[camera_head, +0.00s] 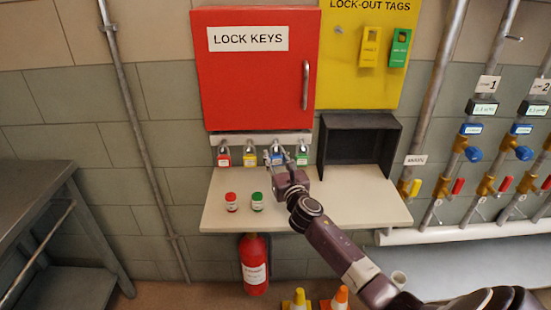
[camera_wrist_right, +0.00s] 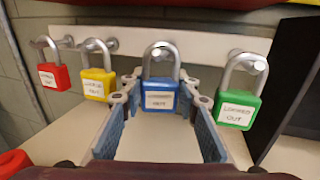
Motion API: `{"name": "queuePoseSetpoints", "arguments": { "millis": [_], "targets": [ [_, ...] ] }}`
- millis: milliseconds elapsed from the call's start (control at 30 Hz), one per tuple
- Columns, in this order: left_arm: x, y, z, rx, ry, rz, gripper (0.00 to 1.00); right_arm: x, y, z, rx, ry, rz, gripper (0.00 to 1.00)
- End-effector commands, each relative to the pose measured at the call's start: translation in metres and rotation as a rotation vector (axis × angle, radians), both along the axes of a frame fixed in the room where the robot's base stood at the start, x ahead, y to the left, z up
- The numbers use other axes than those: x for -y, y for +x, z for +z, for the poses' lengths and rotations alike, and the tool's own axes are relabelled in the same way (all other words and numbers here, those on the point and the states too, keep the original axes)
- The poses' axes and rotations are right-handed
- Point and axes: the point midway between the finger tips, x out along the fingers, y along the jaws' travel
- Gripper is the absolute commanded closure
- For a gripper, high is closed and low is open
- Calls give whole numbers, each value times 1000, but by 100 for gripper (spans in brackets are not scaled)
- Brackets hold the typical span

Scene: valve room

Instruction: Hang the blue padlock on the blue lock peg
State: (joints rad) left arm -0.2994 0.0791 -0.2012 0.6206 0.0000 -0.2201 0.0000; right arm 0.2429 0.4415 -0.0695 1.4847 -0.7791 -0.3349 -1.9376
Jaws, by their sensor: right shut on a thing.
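The blue padlock (camera_wrist_right: 160,95) sits between the fingertips of my right gripper (camera_wrist_right: 160,98), which is shut on the sides of its body. The padlock is upright with its label facing me. Its silver shackle appears to loop around a round peg end (camera_wrist_right: 157,53) on the white rail; I cannot tell whether its weight rests there. In the head view the blue padlock (camera_head: 277,152) shows just beyond my right gripper (camera_head: 279,164), below the red cabinet. The peg's own colour is hard to make out. My left gripper is not in view.
On the same rail hang a red padlock (camera_wrist_right: 55,75) and a yellow padlock (camera_wrist_right: 98,84) to the left, and a green padlock (camera_wrist_right: 237,108) close on the right. Red (camera_head: 231,202) and green (camera_head: 257,201) capped containers stand on the shelf (camera_head: 355,208). A black open box (camera_head: 358,145) is at right.

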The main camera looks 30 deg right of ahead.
Motion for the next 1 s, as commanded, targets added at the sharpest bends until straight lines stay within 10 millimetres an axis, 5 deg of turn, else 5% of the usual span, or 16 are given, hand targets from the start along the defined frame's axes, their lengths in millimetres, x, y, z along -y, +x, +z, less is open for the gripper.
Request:
{"name": "queuePoseSetpoints", "arguments": {
  "millis": [467,500,667,1000],
  "targets": [
    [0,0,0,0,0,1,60,0,0,1,1,0,0,98],
    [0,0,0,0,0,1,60,0,0,1,1,0,0,70],
    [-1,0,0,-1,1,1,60,0,0,1,1,0,0,52],
    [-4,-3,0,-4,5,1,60,-1,-2,-1,-1,0,0,51]
  ]
}}
